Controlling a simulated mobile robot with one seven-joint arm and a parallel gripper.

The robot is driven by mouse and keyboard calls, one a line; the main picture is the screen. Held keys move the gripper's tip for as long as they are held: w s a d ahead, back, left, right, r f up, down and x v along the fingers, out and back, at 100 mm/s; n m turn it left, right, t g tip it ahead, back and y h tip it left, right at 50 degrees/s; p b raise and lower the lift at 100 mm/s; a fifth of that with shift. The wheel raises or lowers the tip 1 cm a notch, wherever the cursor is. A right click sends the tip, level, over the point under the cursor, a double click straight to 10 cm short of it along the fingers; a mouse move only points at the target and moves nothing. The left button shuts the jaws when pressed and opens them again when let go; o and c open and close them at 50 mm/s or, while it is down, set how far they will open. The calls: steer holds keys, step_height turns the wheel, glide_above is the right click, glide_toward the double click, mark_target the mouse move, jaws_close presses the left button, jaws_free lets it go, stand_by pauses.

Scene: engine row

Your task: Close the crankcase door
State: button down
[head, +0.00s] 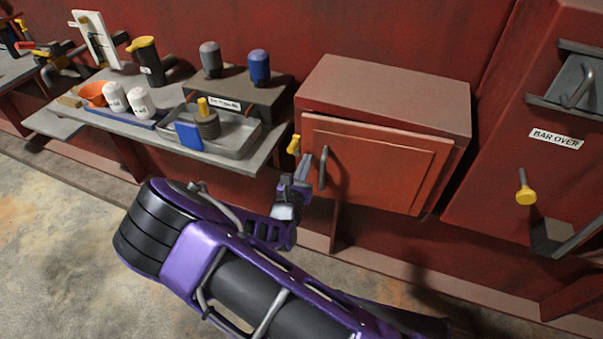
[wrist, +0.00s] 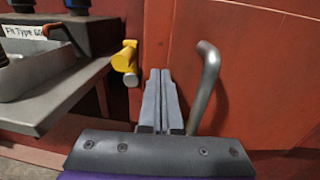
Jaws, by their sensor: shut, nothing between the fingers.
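The crankcase door (head: 375,165) is an orange-red panel on the front of a red box. Contact is unclear.
A grey shelf (head: 58,127) at the left bears bottles, an orange bowl and a metal tray (head: 245,146). At the right is a red panel with a "BAR OVER" label (head: 556,139) and a yellow-ended lever (head: 525,188). Floor (head: 50,240) at the lower left is clear.

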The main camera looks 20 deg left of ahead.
steer(key=shift+w, duration=0.3)
